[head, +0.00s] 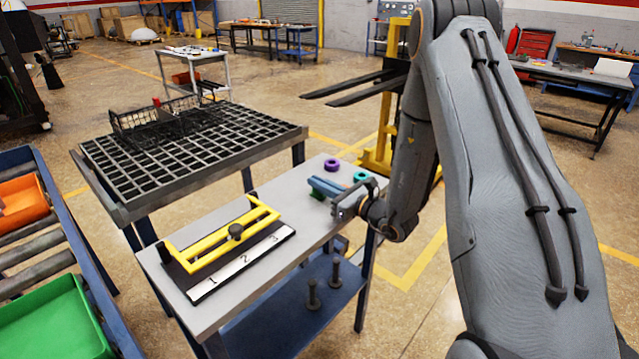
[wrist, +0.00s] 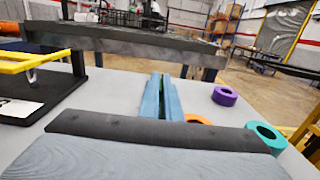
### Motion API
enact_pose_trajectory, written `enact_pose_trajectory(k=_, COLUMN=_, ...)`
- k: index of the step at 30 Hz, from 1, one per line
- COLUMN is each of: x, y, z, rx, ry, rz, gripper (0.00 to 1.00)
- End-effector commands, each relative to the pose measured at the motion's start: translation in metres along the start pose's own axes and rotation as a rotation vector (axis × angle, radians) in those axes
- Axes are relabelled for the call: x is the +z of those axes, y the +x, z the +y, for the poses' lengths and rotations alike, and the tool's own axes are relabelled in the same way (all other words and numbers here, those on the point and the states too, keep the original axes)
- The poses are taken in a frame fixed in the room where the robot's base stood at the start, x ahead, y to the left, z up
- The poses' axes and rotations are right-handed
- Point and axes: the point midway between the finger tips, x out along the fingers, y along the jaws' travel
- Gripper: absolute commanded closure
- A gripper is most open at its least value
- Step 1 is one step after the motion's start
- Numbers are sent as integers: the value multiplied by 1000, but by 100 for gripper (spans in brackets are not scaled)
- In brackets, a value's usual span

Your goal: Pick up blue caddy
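The blue caddy (head: 327,187) is a narrow, long blue piece on the grey table top, near its right end. In the wrist view the blue caddy (wrist: 161,98) shows as two long blue sides with a thin gap, beyond the dark bar in the foreground. My gripper (head: 341,205) is low over the table's right edge, close beside the caddy's near side. I cannot tell whether they touch. Its fingers are too small and partly hidden to show whether they are open or shut.
A purple ring (head: 332,165) and a teal ring (head: 361,177) lie near the caddy; an orange ring (wrist: 198,119) is partly hidden. A yellow frame (head: 222,238) with numbered strip stands left on the table. A black grid-top table (head: 190,150) stands behind.

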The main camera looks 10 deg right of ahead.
Motion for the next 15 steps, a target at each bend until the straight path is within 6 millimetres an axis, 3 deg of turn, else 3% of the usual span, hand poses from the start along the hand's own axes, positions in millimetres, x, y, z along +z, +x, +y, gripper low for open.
enact_pose_trajectory(k=7, x=-4, y=0, z=0, rx=0, ry=1, rz=0, gripper=100)
enact_pose_trajectory(k=10, x=-3, y=0, z=0, rx=0, ry=1, rz=0, gripper=79)
enact_pose_trajectory(k=15, x=-3, y=0, z=0, rx=0, ry=1, rz=0, gripper=77)
